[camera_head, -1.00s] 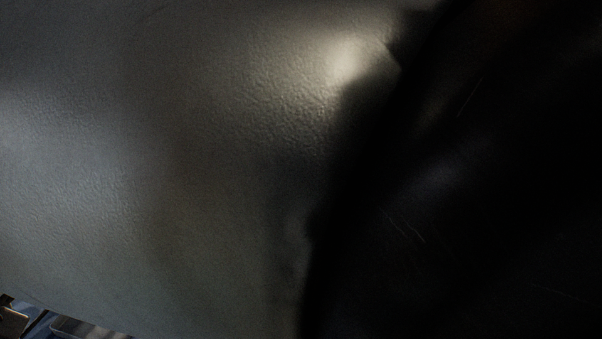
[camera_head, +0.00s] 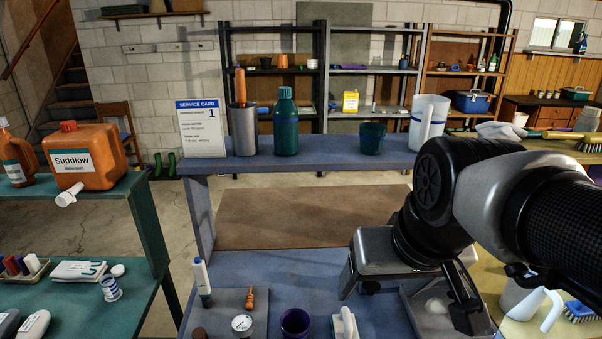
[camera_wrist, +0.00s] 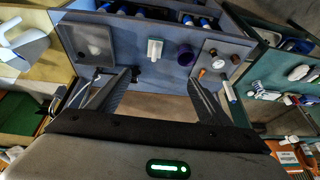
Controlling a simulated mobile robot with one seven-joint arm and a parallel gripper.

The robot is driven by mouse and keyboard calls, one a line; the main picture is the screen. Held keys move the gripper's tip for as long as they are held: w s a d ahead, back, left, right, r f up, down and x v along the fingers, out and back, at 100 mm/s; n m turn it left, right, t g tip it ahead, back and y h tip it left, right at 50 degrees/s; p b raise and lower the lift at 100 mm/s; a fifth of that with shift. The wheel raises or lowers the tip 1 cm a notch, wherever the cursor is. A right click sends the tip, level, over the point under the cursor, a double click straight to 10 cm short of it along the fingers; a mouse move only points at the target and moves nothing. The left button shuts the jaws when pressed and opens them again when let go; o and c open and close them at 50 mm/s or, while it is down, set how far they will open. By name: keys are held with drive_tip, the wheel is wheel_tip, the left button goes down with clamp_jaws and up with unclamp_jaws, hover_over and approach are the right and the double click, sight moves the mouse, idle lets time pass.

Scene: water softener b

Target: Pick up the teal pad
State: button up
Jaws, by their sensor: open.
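I cannot pick out a teal pad with certainty in either view. A flat dark green piece (camera_wrist: 20,113) lies on the yellow bench at the left of the wrist view; whether it is the pad is unclear. My gripper (camera_head: 408,290) hangs above the blue bench, right of centre in the head view. Its two fingers are spread with nothing between them. In the wrist view the gripper (camera_wrist: 163,82) is open, with bare bench and floor beyond the fingers. My arm hides part of the yellow bench in the head view.
On the blue bench (camera_head: 250,263) are a purple cup (camera_head: 295,323), a white handled block (camera_head: 346,323) and a grey tray (camera_head: 410,303). A raised shelf (camera_head: 320,165) behind bears bottles and a white jug (camera_head: 428,120). A teal bench (camera_head: 140,235) stands left.

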drive_tip(key=w+f+g, duration=0.3)
drive_tip(key=w+f, duration=0.2)
drive_tip(key=w, duration=0.3)
drive_tip(key=g, duration=0.2)
hover_over(349, 321)
wheel_tip(349, 321, down, 8)
drive_tip(key=shift+h, duration=0.3)
drive_tip(key=f, duration=1.2)
drive_tip(key=shift+w+a+f, duration=0.1)
drive_tip(key=shift+a+f, duration=0.1)
drive_tip(key=shift+f, duration=0.05)
drive_tip(key=shift+d+f, duration=0.15)
drive_tip(key=shift+f, duration=2.8)
drive_tip(key=shift+c, duration=0.5)
drive_tip(key=c, duration=1.1)
drive_tip(key=shift+r, duration=0.15)
drive_tip(key=shift+c, duration=0.2)
